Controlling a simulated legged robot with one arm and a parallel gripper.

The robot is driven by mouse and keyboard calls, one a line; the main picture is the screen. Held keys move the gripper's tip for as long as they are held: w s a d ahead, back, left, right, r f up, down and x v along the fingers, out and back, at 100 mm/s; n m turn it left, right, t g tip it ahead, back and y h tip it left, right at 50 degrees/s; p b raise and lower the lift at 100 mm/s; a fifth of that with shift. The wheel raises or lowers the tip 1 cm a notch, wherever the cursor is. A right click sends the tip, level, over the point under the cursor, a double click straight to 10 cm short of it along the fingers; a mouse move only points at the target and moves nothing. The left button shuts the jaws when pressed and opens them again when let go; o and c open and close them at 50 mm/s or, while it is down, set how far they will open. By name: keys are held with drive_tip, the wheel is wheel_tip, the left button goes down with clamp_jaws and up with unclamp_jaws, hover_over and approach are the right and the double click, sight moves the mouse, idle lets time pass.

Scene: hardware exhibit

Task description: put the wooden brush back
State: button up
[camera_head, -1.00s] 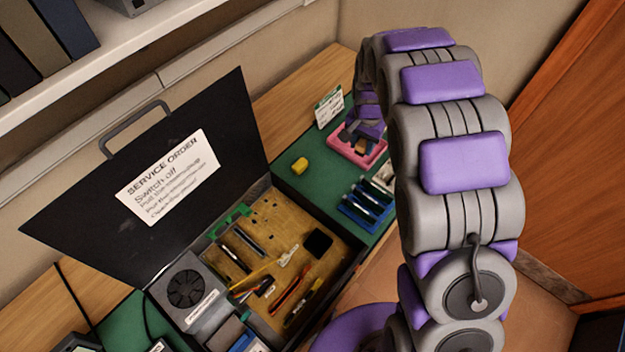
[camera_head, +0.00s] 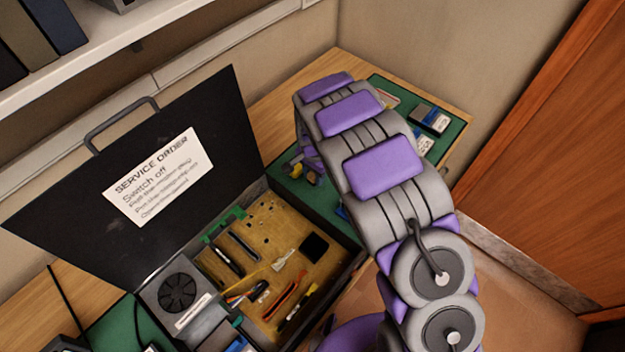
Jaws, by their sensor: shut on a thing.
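My gripper (camera_head: 306,170) is small and mostly hidden behind my arm, above the green mat to the right of the open black case. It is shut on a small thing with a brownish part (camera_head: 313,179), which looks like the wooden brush. The brush's bristles and exact tilt cannot be made out.
The open black case (camera_head: 345,277) holds a fan, a brown board and several tools; its raised lid (camera_head: 60,220) bears a service order sheet. Blue-and-grey boxes (camera_head: 431,118) stand on the mat's far right. My arm hides the mat's middle.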

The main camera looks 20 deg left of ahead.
sight(313, 179)
wheel_tip(313, 179, down, 3)
drive_tip(key=shift+r, duration=0.15)
drive_tip(key=shift+a+f+b, duration=0.15)
drive_tip(key=shift+f+b, duration=0.1)
drive_tip(key=shift+b, duration=0.05)
drive_tip(key=shift+a, duration=0.4)
drive_tip(key=o, duration=0.6)
drive_tip(key=shift+c, duration=0.2)
drive_tip(key=o, duration=0.4)
drive_tip(key=shift+d, duration=0.4)
drive_tip(key=shift+r, duration=0.1)
